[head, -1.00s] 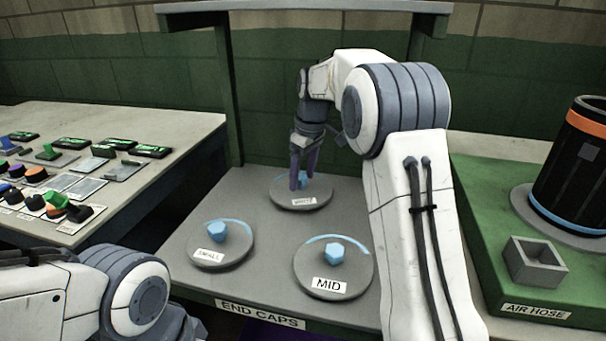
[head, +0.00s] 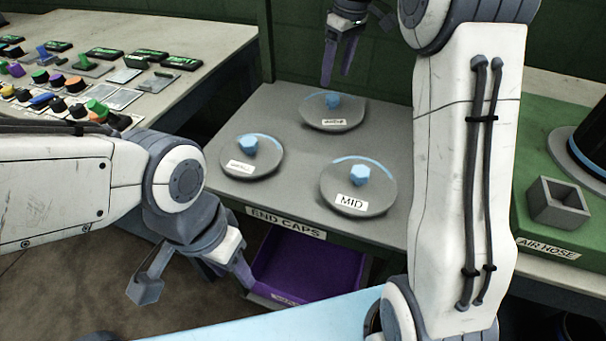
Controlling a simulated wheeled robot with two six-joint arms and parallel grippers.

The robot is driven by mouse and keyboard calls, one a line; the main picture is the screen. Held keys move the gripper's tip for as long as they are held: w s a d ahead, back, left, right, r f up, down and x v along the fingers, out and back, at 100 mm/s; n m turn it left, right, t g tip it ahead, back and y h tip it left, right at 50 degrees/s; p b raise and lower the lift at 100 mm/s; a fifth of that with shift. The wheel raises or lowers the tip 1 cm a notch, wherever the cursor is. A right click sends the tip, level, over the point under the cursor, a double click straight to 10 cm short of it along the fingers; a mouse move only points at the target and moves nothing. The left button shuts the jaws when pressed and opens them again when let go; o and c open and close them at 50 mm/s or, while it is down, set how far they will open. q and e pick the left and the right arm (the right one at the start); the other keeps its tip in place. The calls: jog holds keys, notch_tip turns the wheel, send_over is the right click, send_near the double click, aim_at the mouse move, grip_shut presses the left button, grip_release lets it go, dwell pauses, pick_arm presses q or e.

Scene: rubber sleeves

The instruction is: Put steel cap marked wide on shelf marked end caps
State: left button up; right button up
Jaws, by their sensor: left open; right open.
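The steel cap marked wide (head: 348,117) is a grey disc with a blue knob and a blue arc. It lies flat at the back of the grey shelf marked end caps (head: 296,163); its label is blurred now. My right gripper (head: 337,77) is open and empty, just above and behind the knob, apparently apart from it. My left gripper (head: 195,282) is open and empty, low in front of the shelf's left corner.
A cap marked mid (head: 376,197) and a smaller cap (head: 237,164) lie on the same shelf. A purple bin (head: 310,265) sits below. A control-covered table (head: 205,45) is at left; a green shelf marked air hose (head: 562,228) at right.

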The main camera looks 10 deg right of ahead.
jog(key=s+a+f, duration=0.3)
jog(key=s+a, duration=1.2)
jog(key=a, duration=0.1)
jog(key=s+f, duration=0.4)
jog(key=s, duration=0.6)
jog(key=s+a+f+g, duration=0.1)
jog(key=s+f, duration=0.3)
jog(key=s, duration=0.6)
jog(key=shift+n, duration=0.3)
jog(key=shift+r, duration=0.1)
notch_tip(320, 180, up, 19)
jog(key=p, duration=1.9)
